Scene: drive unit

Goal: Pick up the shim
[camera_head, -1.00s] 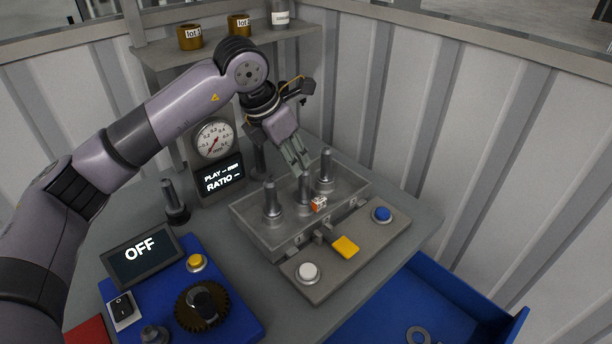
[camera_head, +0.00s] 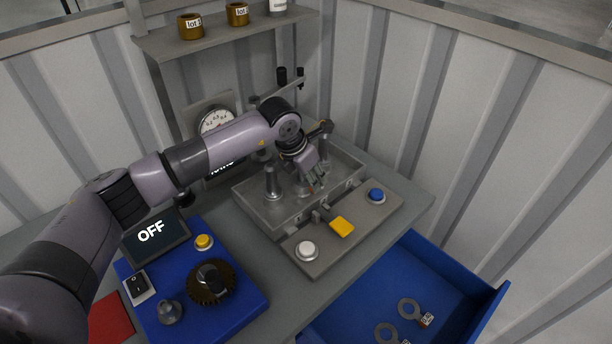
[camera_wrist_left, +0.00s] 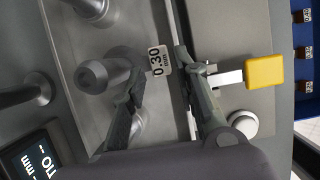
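My left gripper (camera_head: 316,184) is over the grey metal box (camera_head: 250,205). In the left wrist view its two fingers (camera_wrist_left: 160,80) are apart. A tag marked 0.30 (camera_wrist_left: 159,60) shows between and just beyond the fingertips, by a metal post (camera_wrist_left: 92,76) in the box. The shim ring that this tag seems to belong to cannot be made out. In the head view the gripper hides the tag. Two grey ring shims (camera_head: 409,308) lie in the blue drawer (camera_head: 365,300), one with a visible tag (camera_head: 427,320). My right gripper is not in view.
A panel in front of the box carries a white button (camera_head: 307,250), a yellow tab (camera_head: 342,227) and a blue button (camera_head: 376,195). A blue unit with a gear (camera_head: 211,283) and an OFF screen (camera_head: 151,233) stands at left. A shelf (camera_head: 225,38) is behind.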

